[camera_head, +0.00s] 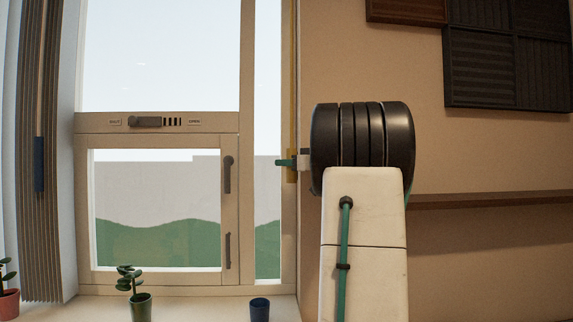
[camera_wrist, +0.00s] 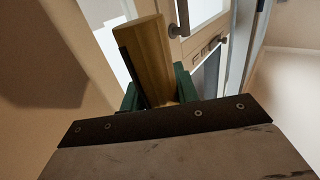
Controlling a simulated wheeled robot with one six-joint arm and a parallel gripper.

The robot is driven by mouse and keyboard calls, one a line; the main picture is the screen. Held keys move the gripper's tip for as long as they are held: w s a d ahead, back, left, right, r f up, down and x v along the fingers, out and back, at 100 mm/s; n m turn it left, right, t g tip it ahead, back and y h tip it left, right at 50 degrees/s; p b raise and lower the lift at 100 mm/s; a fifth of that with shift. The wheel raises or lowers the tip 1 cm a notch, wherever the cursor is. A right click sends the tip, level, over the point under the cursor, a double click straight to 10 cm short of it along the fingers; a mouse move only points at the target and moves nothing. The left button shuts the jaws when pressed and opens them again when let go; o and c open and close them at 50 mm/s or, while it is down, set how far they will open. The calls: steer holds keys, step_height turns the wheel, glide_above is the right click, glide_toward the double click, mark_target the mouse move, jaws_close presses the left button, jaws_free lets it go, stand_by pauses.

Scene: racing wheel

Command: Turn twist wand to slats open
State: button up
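The likely twist wand, a thin rod with a dark blue grip (camera_head: 39,165), hangs in front of the gathered vertical slats (camera_head: 50,90) at the far left of the head view. My gripper (camera_head: 285,162) is far to its right, near the window's right edge, with green fingers pointing left. In the wrist view the green fingers (camera_wrist: 158,92) stand apart. A wooden bar (camera_wrist: 152,60) shows in the space between them; I cannot tell whether they touch it. The wand is not visible in the wrist view.
The window has a vent slider (camera_head: 146,121) and a handle (camera_head: 228,173). Potted plants (camera_head: 141,303) (camera_head: 8,303) and a blue cup (camera_head: 260,309) stand along the sill. A wall shelf (camera_head: 490,201) is at the right.

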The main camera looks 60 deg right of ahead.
steer(key=shift+a+n+y, duration=0.1)
steer(key=shift+n+y, duration=0.7)
steer(key=shift+y, duration=0.4)
steer(key=o, duration=1)
steer(key=shift+c, duration=0.2)
steer(key=shift+s, duration=0.1)
steer(key=s, duration=0.7)
steer(key=shift+s+d, duration=0.3)
steer(key=shift+d, duration=0.1)
